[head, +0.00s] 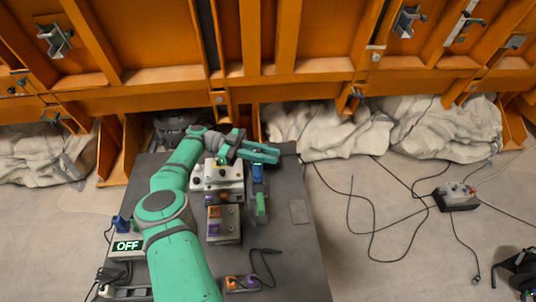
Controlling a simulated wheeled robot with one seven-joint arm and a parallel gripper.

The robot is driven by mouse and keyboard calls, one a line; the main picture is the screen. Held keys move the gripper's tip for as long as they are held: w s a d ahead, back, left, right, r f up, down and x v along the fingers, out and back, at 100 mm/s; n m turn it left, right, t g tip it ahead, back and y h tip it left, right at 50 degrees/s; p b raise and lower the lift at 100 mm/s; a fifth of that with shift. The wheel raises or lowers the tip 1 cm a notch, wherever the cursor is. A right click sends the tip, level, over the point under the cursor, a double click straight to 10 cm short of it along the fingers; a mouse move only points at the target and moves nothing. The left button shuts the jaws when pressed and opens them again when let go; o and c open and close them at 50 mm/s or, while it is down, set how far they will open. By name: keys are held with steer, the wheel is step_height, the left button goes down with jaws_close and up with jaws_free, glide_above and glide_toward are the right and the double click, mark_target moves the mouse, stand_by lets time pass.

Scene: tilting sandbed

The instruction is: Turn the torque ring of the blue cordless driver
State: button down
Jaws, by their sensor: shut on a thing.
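A blue object that looks like the cordless driver (258,172) shows on the dark table just below my gripper, right of a white and grey device. My green arm reaches forward over the table, and my gripper (262,153) lies at its far end, pointing right. It is shut on what seems to be the driver. The fingers cover the part between them, so the torque ring cannot be made out and its setting is not readable.
The dark table (290,240) also holds a white boxy device (215,177), a grey box (224,225), a green item (261,205) and an OFF display (127,245). Orange steelwork (290,85) rises behind. Cables and a power box (456,195) lie on the floor at right.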

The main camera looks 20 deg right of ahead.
steer(key=shift+f, duration=0.1)
steer(key=c, duration=1.6)
jaws_free()
steer(key=s+a+r, duration=0.1)
steer(key=s+r, duration=0.3)
steer(key=s+a+r, duration=0.2)
steer(key=s+r, duration=0.2)
steer(key=s, duration=0.1)
steer(key=s+a+r, duration=0.1)
steer(key=s+r, duration=0.3)
steer(key=r, duration=0.1)
steer(key=shift+s+a, duration=0.15)
steer(key=shift+a, duration=0.1)
steer(key=shift+d, duration=0.1)
